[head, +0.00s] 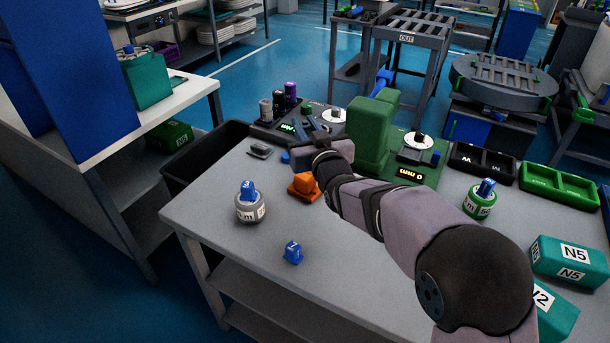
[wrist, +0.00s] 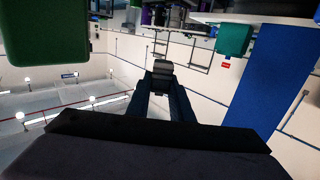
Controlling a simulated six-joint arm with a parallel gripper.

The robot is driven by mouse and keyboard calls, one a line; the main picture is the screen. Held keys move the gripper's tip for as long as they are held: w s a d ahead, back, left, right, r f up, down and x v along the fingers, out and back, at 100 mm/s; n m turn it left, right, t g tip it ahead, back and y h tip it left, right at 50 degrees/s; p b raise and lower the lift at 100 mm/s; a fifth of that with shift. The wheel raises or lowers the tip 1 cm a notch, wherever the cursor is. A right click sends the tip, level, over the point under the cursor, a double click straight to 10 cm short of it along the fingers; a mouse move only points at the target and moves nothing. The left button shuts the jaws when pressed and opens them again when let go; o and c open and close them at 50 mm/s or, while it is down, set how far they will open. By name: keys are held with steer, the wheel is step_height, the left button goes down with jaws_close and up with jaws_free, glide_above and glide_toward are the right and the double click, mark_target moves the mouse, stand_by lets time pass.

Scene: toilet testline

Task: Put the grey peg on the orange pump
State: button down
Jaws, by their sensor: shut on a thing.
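My gripper (head: 312,127) is in the head view near the middle, over the back part of the grey table. In the wrist view my gripper (wrist: 160,88) is shut on a small grey piece, which I take to be the grey peg (wrist: 160,70), held between the fingertips. The head view does not show the peg clearly at the fingers. The orange pump (head: 303,187) stands on the table in front of and below my gripper, apart from it, partly beside my arm.
A green machine (head: 372,135) stands close to the right of my gripper. Grey and purple cylinders (head: 278,102) stand behind left. A grey jar (head: 250,208) and a blue piece (head: 292,252) are on the front left table. Black (head: 482,162) and green trays (head: 560,188) lie right.

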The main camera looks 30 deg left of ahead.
mark_target(305, 177)
steer(key=shift+f+p, duration=0.4)
steer(key=shift+f, duration=5.25)
steer(key=shift+f, duration=0.2)
steer(key=c, duration=1.6)
jaws_free()
steer(key=shift+o, duration=0.2)
steer(key=shift+r, duration=0.15)
steer(key=shift+r, duration=0.15)
steer(key=shift+s+d, duration=0.2)
steer(key=shift+s, duration=0.05)
steer(key=b+v, duration=0.1)
steer(key=v, duration=1)
steer(key=shift+s+d+b, duration=0.15)
steer(key=shift+b, duration=0.2)
